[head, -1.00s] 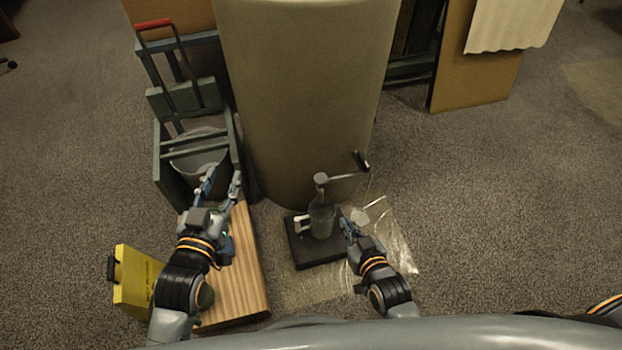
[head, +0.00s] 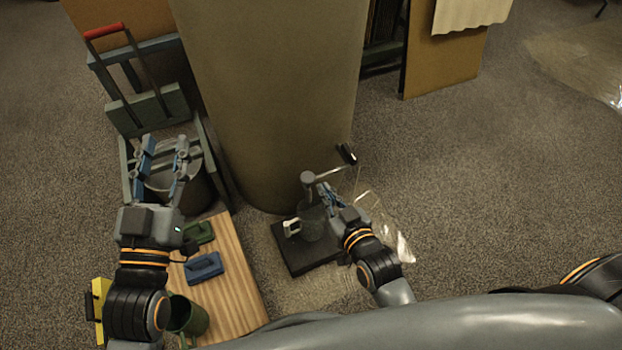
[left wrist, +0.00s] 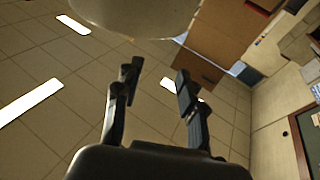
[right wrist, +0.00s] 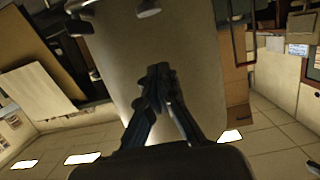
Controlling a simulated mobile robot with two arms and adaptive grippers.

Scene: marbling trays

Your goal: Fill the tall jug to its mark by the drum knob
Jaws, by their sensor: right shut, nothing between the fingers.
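A dark, see-through vessel (head: 313,222), seemingly the tall jug, stands upright on a black slab (head: 299,262), with a pale handle-like part at its left. Above it is a round hub (head: 307,177) with a crank arm ending in a black knob (head: 346,154). No fill mark or liquid level can be made out. My right gripper (head: 325,190) is shut and empty beside the vessel's top, below the crank arm; its closed fingers show in the right wrist view (right wrist: 158,80). My left gripper (head: 163,150) is open and empty over the cart; its spread fingers show in the left wrist view (left wrist: 155,82).
A thick beige column (head: 270,100) stands behind the slab. A green cart (head: 158,104) with a red handle holds a bucket-like container. A wooden board (head: 233,285) bears a green mug (head: 190,316), a blue block (head: 204,267) and a green block. Clear sheeting (head: 385,225) lies right.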

